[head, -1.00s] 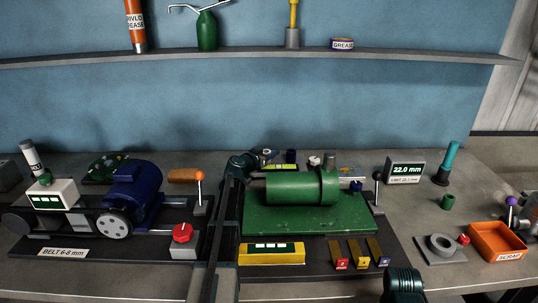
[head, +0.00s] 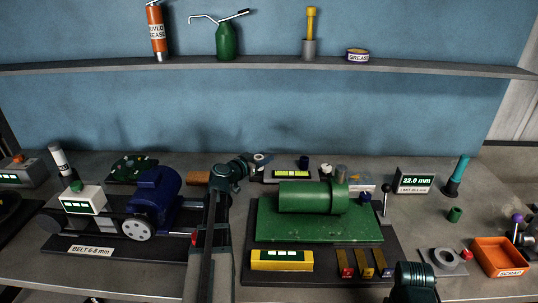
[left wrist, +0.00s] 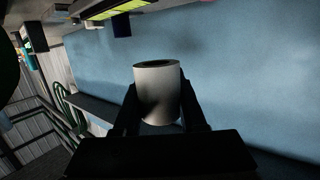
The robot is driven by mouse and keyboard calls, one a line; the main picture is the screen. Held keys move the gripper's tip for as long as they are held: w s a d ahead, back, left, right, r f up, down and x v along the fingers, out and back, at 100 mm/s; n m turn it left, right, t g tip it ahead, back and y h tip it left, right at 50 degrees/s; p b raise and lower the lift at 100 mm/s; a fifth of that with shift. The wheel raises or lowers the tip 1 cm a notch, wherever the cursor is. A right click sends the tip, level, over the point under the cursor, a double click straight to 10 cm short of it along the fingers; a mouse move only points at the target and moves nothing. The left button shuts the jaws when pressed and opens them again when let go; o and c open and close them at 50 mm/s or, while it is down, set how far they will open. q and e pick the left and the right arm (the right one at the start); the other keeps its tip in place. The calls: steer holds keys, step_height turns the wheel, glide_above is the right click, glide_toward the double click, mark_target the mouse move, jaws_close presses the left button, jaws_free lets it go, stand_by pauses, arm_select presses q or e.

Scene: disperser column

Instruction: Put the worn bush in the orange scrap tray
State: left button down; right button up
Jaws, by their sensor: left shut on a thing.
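My left gripper (head: 264,163) is shut on a pale grey hollow sleeve, the worn bush (head: 259,157), behind and left of the green cylindrical housing (head: 305,197). In the left wrist view the bush (left wrist: 157,92) sits between the two dark fingers (left wrist: 158,112), its open end showing at the top. It is held in the air. The orange scrap tray (head: 493,245), labelled SCRAP, stands at the right end of the bench, far from the left gripper. Its inside looks empty. My right gripper is not in view; only part of that arm shows at the bottom.
The green housing stands on a green base between the left gripper and the tray. A black-knobbed lever (head: 386,198), a 22.0 mm display (head: 415,181), a green sleeve (head: 455,215) and a grey ring on a plate (head: 443,257) stand to the right. A blue motor (head: 154,192) is left.

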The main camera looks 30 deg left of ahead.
mark_target(284, 164)
arm_select(q)
steer(key=w+f+b, duration=0.2)
steer(key=w, duration=0.2)
steer(key=w+f+b, duration=0.2)
steer(key=w, duration=0.2)
steer(key=w+f+b, duration=0.3)
steer(key=w, duration=0.1)
steer(key=shift+w+d, duration=0.15)
steer(key=shift+w, duration=0.2)
steer(key=shift+w+d+f+b, duration=0.1)
steer(key=shift+w+f+b, duration=0.25)
steer(key=shift+w, duration=0.3)
steer(key=shift+f+b, duration=0.3)
steer(key=shift+c, duration=2.3)
jaws_free()
steer(key=shift+r, duration=0.15)
